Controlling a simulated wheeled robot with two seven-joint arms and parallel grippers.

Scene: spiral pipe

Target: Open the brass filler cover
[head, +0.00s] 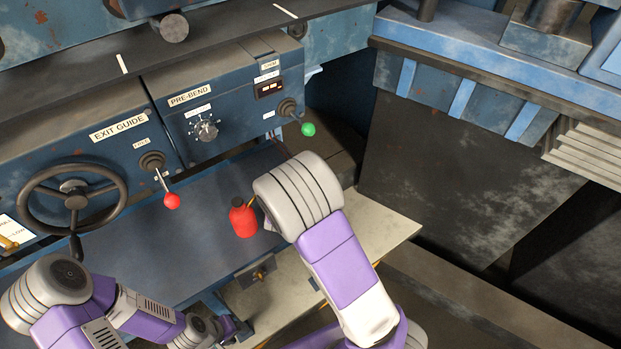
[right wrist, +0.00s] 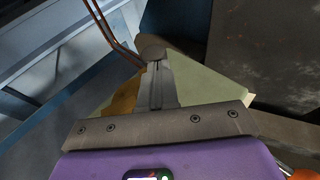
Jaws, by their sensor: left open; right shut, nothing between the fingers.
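A small brass-coloured fitting (head: 259,274) sits on the dark front panel below the blue shelf in the head view. It may be the filler cover; I cannot tell whether it is open or shut. My left gripper (head: 238,328) is low in the head view, below and left of this fitting, apart from it and open. My right gripper is hidden behind my own arm in the head view. In the right wrist view my right gripper (right wrist: 153,68) is shut and empty, with its tips near a rounded grey-brown shape (right wrist: 151,47).
A red oil can (head: 243,219) stands on the blue shelf (head: 175,238) beside my right arm. Red-knobbed (head: 172,201) and green-knobbed (head: 308,129) levers and a handwheel (head: 73,195) project from the control panels. A pale tabletop (head: 395,232) lies at the right.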

